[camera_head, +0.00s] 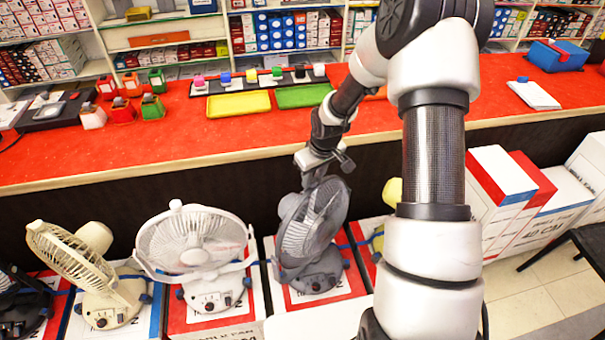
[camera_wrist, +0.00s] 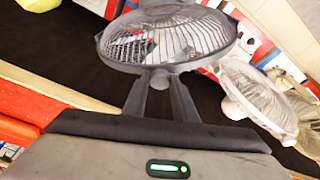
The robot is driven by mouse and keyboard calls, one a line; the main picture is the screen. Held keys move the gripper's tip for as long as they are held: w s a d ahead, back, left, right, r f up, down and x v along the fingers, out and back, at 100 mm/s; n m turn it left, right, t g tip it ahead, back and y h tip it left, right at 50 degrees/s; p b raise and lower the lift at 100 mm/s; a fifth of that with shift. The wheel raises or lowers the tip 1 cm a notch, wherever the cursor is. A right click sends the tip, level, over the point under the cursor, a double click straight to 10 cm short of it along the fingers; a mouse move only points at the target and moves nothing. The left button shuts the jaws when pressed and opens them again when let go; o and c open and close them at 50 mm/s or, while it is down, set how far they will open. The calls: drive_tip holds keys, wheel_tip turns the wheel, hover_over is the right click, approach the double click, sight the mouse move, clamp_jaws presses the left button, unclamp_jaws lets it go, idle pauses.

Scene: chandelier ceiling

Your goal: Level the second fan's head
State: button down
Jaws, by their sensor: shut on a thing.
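A grey fan (camera_head: 313,222) stands on a box below the counter, its head turned to the right in the head view and its cage tilted. My gripper (camera_head: 318,178) reaches down to the top of this fan's head. The exact grip contact is partly hidden by the fingers.
A dark fan (camera_head: 18,305) is cut off at the left edge. A yellow fan (camera_head: 391,195) is mostly hidden behind my arm. The red counter (camera_head: 225,125) runs behind the fans. White and red boxes (camera_head: 500,190) stand at the right.

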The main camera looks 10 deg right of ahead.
drive_tip(key=shift+s+d+f, duration=0.1)
drive_tip(key=shift+s+d, duration=0.55)
drive_tip(key=shift+s, duration=0.25)
drive_tip(key=c, duration=1.4)
unclamp_jaws()
drive_tip(key=shift+c, duration=0.2)
drive_tip(key=shift+r, duration=0.25)
drive_tip(key=p+v, duration=0.2)
drive_tip(key=v, duration=1.5)
drive_tip(key=shift+a, duration=0.1)
